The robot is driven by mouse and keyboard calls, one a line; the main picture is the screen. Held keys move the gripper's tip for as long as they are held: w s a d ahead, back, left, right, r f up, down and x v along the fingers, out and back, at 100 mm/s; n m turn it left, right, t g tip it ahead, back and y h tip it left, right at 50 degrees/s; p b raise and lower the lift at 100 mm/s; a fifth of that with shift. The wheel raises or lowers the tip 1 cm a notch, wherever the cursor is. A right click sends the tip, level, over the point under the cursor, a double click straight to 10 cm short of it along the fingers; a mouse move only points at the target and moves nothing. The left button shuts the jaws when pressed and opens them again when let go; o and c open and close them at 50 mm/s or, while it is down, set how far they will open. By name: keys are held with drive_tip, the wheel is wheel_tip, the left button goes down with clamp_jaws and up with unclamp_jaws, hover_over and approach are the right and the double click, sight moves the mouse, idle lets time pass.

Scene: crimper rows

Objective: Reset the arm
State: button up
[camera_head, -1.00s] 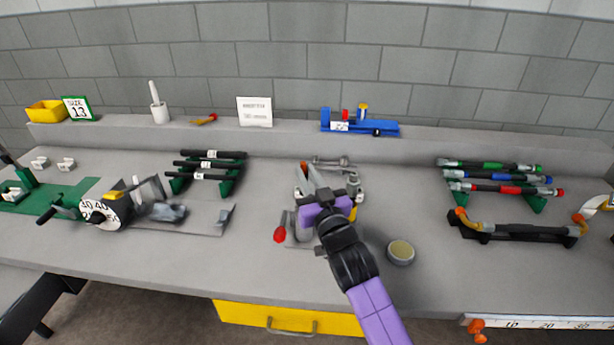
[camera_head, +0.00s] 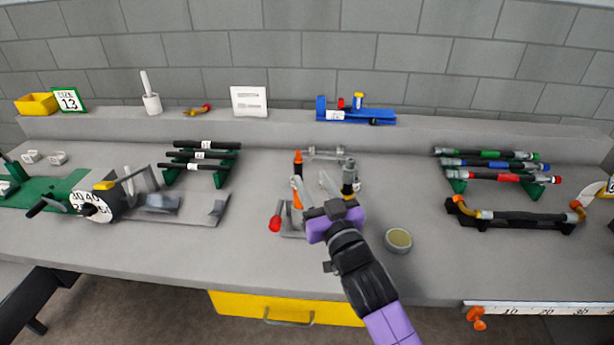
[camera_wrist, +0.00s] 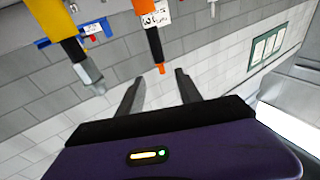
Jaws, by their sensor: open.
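My gripper (camera_head: 328,190) is purple and black, with two thin grey fingers. It is over the middle of the bench, in front of a small grey fixture (camera_head: 292,232) with a red knob (camera_head: 275,223). In the wrist view my gripper (camera_wrist: 160,92) shows its two fingers spread, with nothing between them. An orange-handled tool with a white tag (camera_wrist: 147,30) and a yellow-handled tool with a metal tip (camera_wrist: 60,35) show beyond the fingers. Part of the fixture is hidden behind my gripper.
A round tin (camera_head: 398,240) stands close to the right of my arm. Black hoses (camera_head: 205,156) lie on a green rack at left, beside a dial machine (camera_head: 95,205). Coloured hoses (camera_head: 490,165) and a black holder (camera_head: 510,222) are at right. The bench front is mostly clear.

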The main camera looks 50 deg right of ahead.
drive_tip(key=shift+s+a, duration=0.3)
drive_tip(key=shift+s, duration=0.2)
drive_tip(key=s+a+f+n+g+y, duration=0.1)
drive_tip(key=s+a+f+y, duration=0.2)
drive_tip(key=s+a, duration=0.3)
drive_tip(key=s+a+f+n+g+y, duration=0.1)
drive_tip(key=s+a, duration=0.6)
drive_tip(key=s, duration=0.7)
drive_tip(key=s+a+f+n+y, duration=0.3)
drive_tip(key=s+a, duration=0.4)
drive_tip(key=s, duration=0.4)
wheel_tip(320, 180, down, 3)
drive_tip(key=shift+a+r+g+y, duration=0.25)
drive_tip(key=shift+g+y, duration=0.15)
drive_tip(key=shift+y, duration=0.4)
drive_tip(key=shift+s, duration=0.1)
